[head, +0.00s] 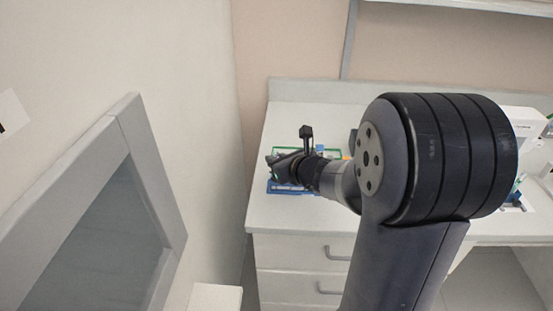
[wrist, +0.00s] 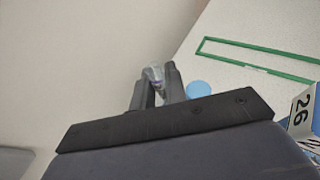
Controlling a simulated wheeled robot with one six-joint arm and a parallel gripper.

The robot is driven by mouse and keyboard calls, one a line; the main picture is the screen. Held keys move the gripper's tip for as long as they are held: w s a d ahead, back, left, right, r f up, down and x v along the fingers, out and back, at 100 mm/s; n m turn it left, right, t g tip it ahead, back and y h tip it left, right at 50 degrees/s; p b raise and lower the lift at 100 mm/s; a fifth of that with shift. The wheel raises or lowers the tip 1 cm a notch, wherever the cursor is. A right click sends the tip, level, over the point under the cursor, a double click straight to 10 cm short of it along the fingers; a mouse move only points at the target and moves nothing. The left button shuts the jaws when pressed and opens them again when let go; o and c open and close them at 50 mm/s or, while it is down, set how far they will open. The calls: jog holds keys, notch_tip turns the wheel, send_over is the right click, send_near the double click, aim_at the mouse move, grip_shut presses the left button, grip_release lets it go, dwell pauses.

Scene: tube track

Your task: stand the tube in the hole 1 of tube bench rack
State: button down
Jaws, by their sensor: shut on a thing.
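My gripper (wrist: 156,88) is shut on the tube (wrist: 154,73), a small clear piece with a purplish tint showing between and just past the fingertips. In the head view my gripper (head: 276,160) is over the left end of the bench, and the tube cannot be made out there. A blue object (head: 288,188), possibly the tube bench rack, lies under and in front of my gripper, mostly covered by it. Hole 1 cannot be made out in either view. The tube's lower part is hidden behind the fingers in the wrist view.
A green rectangular outline (wrist: 255,56) marks the white bench (head: 300,217). A light blue round thing (wrist: 198,89) is right of my fingers. A wall (head: 205,80) rises close on the left.

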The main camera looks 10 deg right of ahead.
jog(key=shift+f+b, duration=0.6)
jog(key=c, duration=1.3)
grip_release()
jog(key=shift+c, duration=0.2)
jog(key=p+v, duration=0.1)
jog(key=v, duration=1)
jog(key=shift+w, duration=0.1)
